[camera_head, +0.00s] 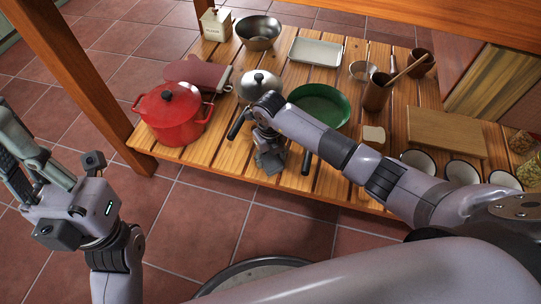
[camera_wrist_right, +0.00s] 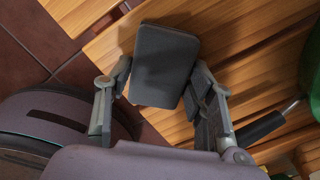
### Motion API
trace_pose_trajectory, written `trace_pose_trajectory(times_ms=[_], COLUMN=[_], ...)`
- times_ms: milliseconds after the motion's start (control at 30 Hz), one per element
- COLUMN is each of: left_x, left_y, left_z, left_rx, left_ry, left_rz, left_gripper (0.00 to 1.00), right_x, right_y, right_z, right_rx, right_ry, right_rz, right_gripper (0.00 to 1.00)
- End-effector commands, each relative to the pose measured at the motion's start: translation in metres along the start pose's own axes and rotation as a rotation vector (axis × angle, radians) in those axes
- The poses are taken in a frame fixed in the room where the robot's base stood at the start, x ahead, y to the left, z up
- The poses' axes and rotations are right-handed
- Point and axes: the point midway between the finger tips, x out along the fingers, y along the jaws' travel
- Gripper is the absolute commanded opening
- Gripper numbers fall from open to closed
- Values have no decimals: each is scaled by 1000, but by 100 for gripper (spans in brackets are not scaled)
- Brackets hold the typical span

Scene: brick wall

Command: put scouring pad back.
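The scouring pad, a dark grey rounded rectangle (camera_wrist_right: 166,66), is between the fingers of my right gripper (camera_wrist_right: 160,82) in the right wrist view. The fingers touch it on both sides, so the gripper looks shut on it. In the head view my right gripper (camera_head: 270,158) hangs over the front edge of the slatted wooden table (camera_head: 222,150), in front of the pans. The pad is hard to make out there. My left gripper (camera_head: 30,165) is at the far left over the floor, away from the table. Its fingertips are partly cut off, and its opening is unclear.
A red pot (camera_head: 172,115), a lidded steel pan (camera_head: 259,84) and a green pan (camera_head: 320,104) stand near the gripper. A beige block (camera_head: 373,135), a cutting board (camera_head: 446,132) and white cups (camera_head: 461,172) are at right. A metal tray (camera_head: 315,51) lies behind.

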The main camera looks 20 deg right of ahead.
Motion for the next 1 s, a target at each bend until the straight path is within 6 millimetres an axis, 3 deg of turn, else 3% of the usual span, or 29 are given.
trace_pose_trajectory(times_ms=[233, 567, 667, 800, 1000], left_x=[0, 2, 6, 1, 22], left_y=[0, 0, 0, -1, 0], left_z=[0, -1, -3, -4, -8], left_rx=[0, -1, -1, -4, -4], left_ry=[1, 1, 0, -48, -40], left_rz=[0, 0, -3, -20, -17], left_gripper=[0, 0, 0, 0, 0], right_x=[0, -4, -14, -44, -90], right_y=[0, 0, 0, -1, -1], right_z=[0, 0, 1, 2, 1], right_rx=[0, 0, -1, -1, -1], right_ry=[0, -1, -2, -5, -4], right_rz=[0, 0, 0, -2, -1], right_gripper=[68, 68, 68, 68, 68])
